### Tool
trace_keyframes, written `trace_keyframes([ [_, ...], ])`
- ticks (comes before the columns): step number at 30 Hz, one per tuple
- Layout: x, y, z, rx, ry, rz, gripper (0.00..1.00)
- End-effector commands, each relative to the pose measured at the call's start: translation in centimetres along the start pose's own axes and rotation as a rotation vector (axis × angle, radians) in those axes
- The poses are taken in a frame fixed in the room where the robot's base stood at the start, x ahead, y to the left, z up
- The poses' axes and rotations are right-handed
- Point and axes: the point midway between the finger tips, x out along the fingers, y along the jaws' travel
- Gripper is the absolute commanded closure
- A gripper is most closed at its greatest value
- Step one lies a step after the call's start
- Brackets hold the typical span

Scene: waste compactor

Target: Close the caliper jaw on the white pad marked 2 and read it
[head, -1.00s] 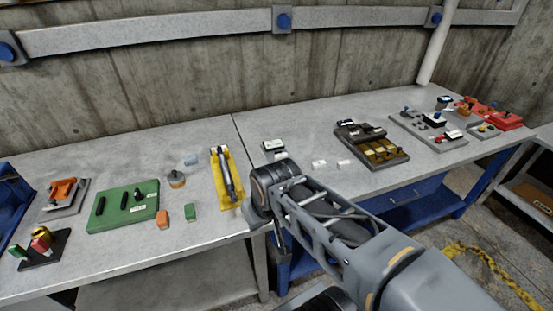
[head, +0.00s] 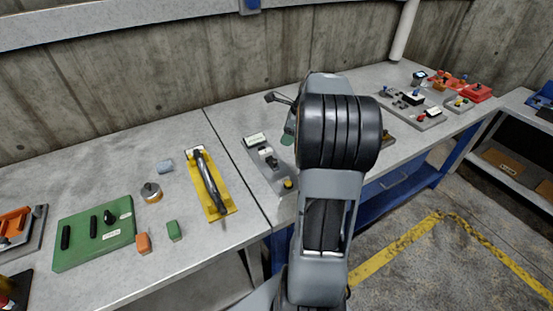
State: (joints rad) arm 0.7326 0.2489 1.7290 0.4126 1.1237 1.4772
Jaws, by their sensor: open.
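A grey plate (head: 279,181) lies on the right-hand bench, left of my arm. It carries a white label or display, dark blocks and a yellow knob; it may be the caliper, but I cannot make out a jaw. My gripper (head: 278,119) is open, showing partly at the left of my wrist, above and behind the plate's far end. I see nothing in it. The white pads that lay on this bench to the right of the plate are hidden behind my arm, and I can read no mark 2.
A yellow tray (head: 229,205) with a dark cylinder lies to the left, near the bench seam. Beyond it are a green board (head: 78,222), small orange and green blocks and a round tin (head: 151,193). A grey board (head: 432,122) with knobs stands at the right.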

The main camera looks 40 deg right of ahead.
Motion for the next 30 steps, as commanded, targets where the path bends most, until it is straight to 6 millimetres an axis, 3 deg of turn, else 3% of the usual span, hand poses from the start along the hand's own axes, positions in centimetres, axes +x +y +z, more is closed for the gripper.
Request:
trace_keyframes([
  [5,1.4,-1.1,-1.2,0.11,-0.016,0.004,0.5],
  [21,11.0,-1.1,-1.1,0.11,-0.015,0.003,0.5],
  [30,13.5,-1.1,-1.1,0.109,-0.015,0.001,0.5],
])
